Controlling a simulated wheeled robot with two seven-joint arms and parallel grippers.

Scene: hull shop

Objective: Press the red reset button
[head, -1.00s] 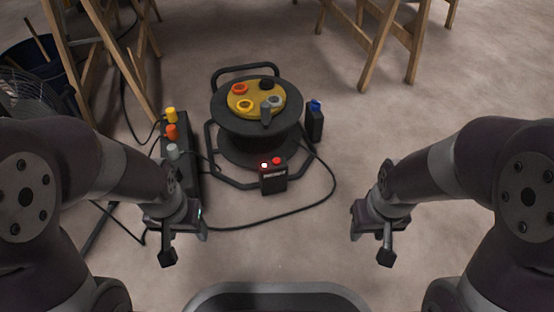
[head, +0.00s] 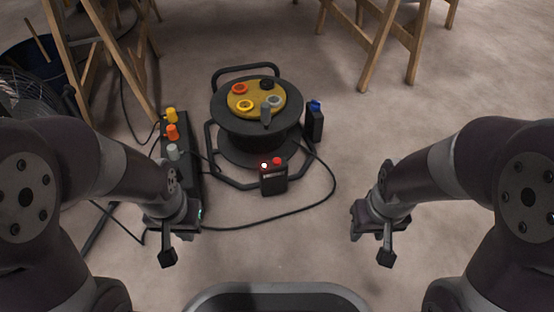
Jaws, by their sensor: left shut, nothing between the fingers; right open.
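The red reset button (head: 277,161) sits on top of a small black box (head: 273,181) at the front of the cable reel. A small pale lamp (head: 264,166) is beside it on the left. My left gripper (head: 167,258) is shut and empty, left of the box and nearer to me. My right gripper (head: 386,258) is open and empty, to the right of the box and nearer to me. Neither gripper touches the box, and nothing covers the button.
The black cable reel (head: 250,128) has a yellow top with several sockets. A dark power strip (head: 180,155) with coloured plugs stands at left. A black box with a blue top (head: 315,121) is right of the reel. A cable loops over the floor. Wooden trestles (head: 376,45) stand behind.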

